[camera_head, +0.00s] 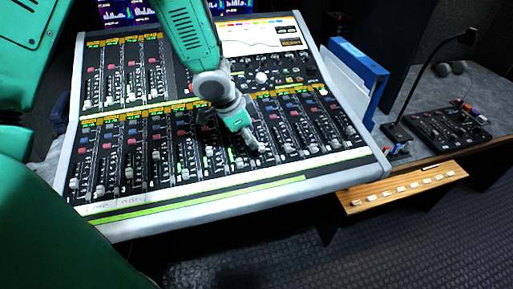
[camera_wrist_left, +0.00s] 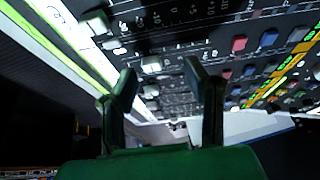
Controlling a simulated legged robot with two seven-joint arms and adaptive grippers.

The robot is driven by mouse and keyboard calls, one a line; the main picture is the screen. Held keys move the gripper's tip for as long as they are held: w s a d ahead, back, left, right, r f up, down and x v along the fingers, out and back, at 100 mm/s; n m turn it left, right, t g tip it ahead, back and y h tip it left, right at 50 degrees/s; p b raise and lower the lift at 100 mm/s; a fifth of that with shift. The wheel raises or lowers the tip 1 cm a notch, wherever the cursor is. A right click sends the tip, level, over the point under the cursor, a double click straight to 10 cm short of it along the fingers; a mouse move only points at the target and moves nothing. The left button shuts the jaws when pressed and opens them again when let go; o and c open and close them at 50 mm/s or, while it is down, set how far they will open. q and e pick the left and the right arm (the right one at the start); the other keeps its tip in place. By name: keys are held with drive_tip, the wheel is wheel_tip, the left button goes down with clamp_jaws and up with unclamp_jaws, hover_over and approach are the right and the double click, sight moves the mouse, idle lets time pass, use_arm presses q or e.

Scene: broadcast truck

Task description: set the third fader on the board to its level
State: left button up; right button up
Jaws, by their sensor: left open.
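The mixing board (camera_head: 225,203) fills the middle of the head view, with two rows of fader strips. The third fader cap from the left in the front row (camera_head: 128,172) sits low in its slot; I cannot tell which bank the task counts from. My left gripper (camera_head: 254,147) is over the front row, right of the board's middle, pointing down at the strips. In the left wrist view its two fingers (camera_wrist_left: 158,78) stand apart, with a pale fader cap (camera_wrist_left: 151,64) seen between and beyond them. Contact cannot be told. My right gripper is not in view.
A screen (camera_head: 262,38) is set in the board's top right. A blue-and-white binder (camera_head: 355,75) stands beside the board. A small black control panel (camera_head: 447,128) with a gooseneck lies on the right desk. A wooden strip (camera_head: 400,187) with pale buttons juts out at right.

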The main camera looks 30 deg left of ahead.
sight(257, 149)
use_arm(q)
drive_tip(key=d+f, duration=0.1)
drive_tip(key=w+d+f+b, duration=0.1)
drive_tip(key=d, duration=0.1)
drive_tip(key=shift+w+d+f, duration=0.15)
drive_tip(key=shift+f, duration=0.25)
drive_tip(key=shift+w+d+f, duration=0.15)
drive_tip(key=shift+d+f, duration=0.1)
drive_tip(key=shift+d, duration=0.05)
drive_tip(key=shift+a+f, duration=0.2)
drive_tip(key=shift+a, duration=0.4)
drive_tip(key=shift+a+f, duration=0.15)
drive_tip(key=shift+a, duration=0.6)
clamp_jaws()
drive_tip(key=d, duration=0.1)
drive_tip(key=s+d, duration=0.1)
drive_tip(key=d, duration=0.1)
drive_tip(key=shift+r, duration=0.15)
drive_tip(key=shift+w+a, duration=0.15)
drive_tip(key=shift+a, duration=0.1)
unclamp_jaws()
drive_tip(key=shift+d, duration=0.4)
drive_tip(key=shift+s+r, duration=0.2)
drive_tip(key=v, duration=1.1)
drive_tip(key=shift+d+r, duration=0.2)
drive_tip(key=shift+r, duration=0.1)
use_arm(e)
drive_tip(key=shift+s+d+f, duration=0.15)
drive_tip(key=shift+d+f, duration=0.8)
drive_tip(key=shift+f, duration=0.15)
